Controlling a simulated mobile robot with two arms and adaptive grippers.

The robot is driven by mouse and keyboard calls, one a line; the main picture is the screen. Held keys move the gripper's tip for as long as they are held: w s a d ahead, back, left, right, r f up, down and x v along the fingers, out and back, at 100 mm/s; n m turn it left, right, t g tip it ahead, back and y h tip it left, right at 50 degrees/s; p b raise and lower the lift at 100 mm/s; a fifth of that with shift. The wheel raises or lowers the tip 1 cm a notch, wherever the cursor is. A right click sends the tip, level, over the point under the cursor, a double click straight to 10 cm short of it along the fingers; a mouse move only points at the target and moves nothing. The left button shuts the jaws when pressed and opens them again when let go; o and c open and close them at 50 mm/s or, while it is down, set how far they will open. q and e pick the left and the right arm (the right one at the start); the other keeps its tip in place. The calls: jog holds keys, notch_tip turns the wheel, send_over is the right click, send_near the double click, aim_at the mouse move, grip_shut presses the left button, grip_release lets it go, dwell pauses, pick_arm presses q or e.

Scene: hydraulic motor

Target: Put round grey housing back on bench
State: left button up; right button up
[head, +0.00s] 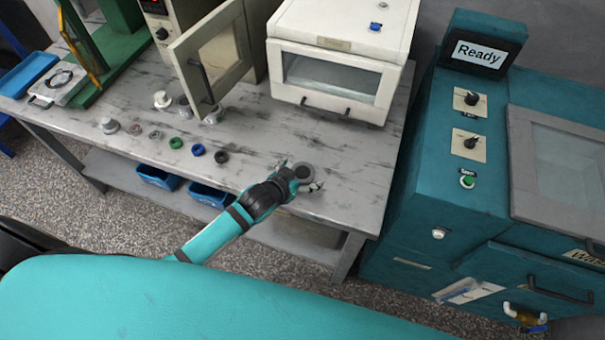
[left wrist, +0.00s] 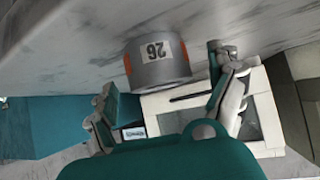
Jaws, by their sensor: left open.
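The round grey housing (head: 304,171) is on the bench top (head: 345,205) near its front right part. In the left wrist view the housing (left wrist: 160,68) shows a white label reading 26 and orange patches at its sides. That view is upside down, and the housing seems to rest with its base on the bench. My left gripper (head: 299,176) is open at the housing, one finger on each side, with gaps visible in the left wrist view (left wrist: 160,78). My right gripper is not in view.
A white cabinet (head: 325,103) stands behind the housing, and an oven with its door (head: 215,62) open is further left. Several small rings and parts, including a green ring (head: 176,143), lie left of my gripper. A teal machine (head: 430,190) stands right of the bench.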

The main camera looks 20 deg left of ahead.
pick_arm(q)
jog(key=shift+x, duration=0.9)
jog(key=shift+c, duration=0.3)
jog(key=c, duration=1.4)
jog(key=shift+r, duration=0.1)
jog(key=shift+c, duration=1.4)
